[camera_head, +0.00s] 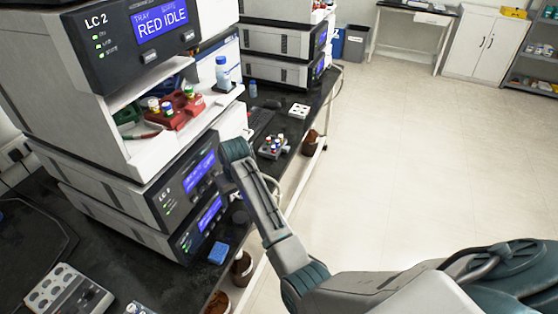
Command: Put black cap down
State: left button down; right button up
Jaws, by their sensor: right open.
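My right arm reaches in from the lower right to the front of the LC stack. My right gripper (224,182), open, is small and dark in front of the lower LC unit's panel, and its fingertips are hard to make out. A small dark round shape (240,217) sits on the black bench just below the gripper. It may be the black cap, but it is too small to be sure. I see nothing held between the fingers. My left gripper is not in view.
The LC 2 unit (95,45) reads RED IDLE. A red tray (172,122) with capped vials stands on the shelf below it. A blue block (218,253) and brown bottles (241,268) are near the bench edge. A grey vial rack (62,290) is at lower left. The floor at right is clear.

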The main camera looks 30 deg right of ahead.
jog(key=s+d+t, duration=0.2)
jog(key=d+t, duration=0.3)
jog(key=t, duration=0.3)
jog(key=s+d+f+g, duration=0.1)
jog(key=s+f, duration=0.5)
jog(key=f, duration=0.5)
jog(key=s+d+f+g, duration=0.1)
jog(key=s+f, duration=0.5)
jog(key=f, duration=0.5)
jog(key=s+d+f+g, duration=0.1)
jog(key=s+f+g, duration=0.1)
jog(key=s+f, duration=0.65)
jog(key=s+d+f+g, duration=0.1)
jog(key=s+f, duration=0.5)
jog(key=s, duration=0.5)
jog(key=s+d+f+g, duration=0.1)
jog(key=s+f, duration=0.6)
jog(key=s, duration=0.5)
jog(key=s+d+f+g, duration=0.2)
jog(key=s+f, duration=0.5)
jog(key=s, duration=0.4)
jog(key=shift+s+f+h, duration=0.25)
jog(key=shift+h, duration=0.15)
jog(key=shift+a, duration=0.1)
